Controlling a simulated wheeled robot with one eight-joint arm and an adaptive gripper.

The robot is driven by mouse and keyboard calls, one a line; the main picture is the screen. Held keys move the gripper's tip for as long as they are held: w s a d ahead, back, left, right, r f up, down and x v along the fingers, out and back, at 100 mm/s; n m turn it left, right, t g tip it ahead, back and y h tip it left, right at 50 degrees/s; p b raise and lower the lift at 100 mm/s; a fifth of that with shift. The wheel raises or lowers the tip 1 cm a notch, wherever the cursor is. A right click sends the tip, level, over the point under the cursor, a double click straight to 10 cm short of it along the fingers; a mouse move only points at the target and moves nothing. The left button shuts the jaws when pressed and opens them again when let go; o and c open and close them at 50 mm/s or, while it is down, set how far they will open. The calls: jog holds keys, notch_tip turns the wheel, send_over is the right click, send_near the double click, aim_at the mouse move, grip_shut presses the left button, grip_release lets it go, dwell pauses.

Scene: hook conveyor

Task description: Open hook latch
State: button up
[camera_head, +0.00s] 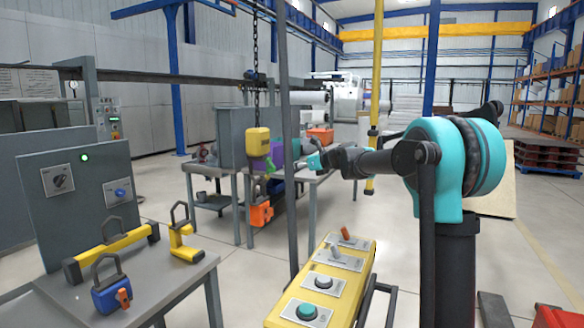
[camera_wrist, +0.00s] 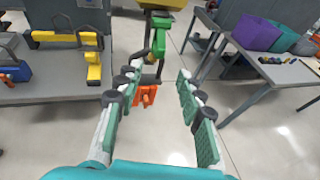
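The yellow hook block (camera_head: 257,142) hangs from a chain, and its lower edge shows at the top of the wrist view (camera_wrist: 165,3). A green latch piece (camera_wrist: 158,42) sits below it on the dark hook, and also shows small in the head view (camera_head: 270,164). An orange part (camera_head: 261,214) is below the hook; whether it hangs from it is hard to tell. My gripper (camera_wrist: 158,78) is open and empty, fingers spread on either side of the view's middle. In the head view my gripper (camera_head: 312,161) is right of the hook, apart from it.
A grey table (camera_head: 175,285) at left holds yellow handled pieces (camera_head: 112,248) and a blue one (camera_head: 110,293). A workbench (camera_head: 226,172) with purple (camera_wrist: 256,34) and teal bins stands behind the hook. A yellow button console (camera_head: 325,275) stands in front. Open floor lies beneath the hook.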

aim_at(275, 170)
jog(key=shift+x, duration=5.35)
jog(key=shift+c, duration=0.6)
jog(key=shift+r, duration=0.1)
jog(key=c, duration=0.7)
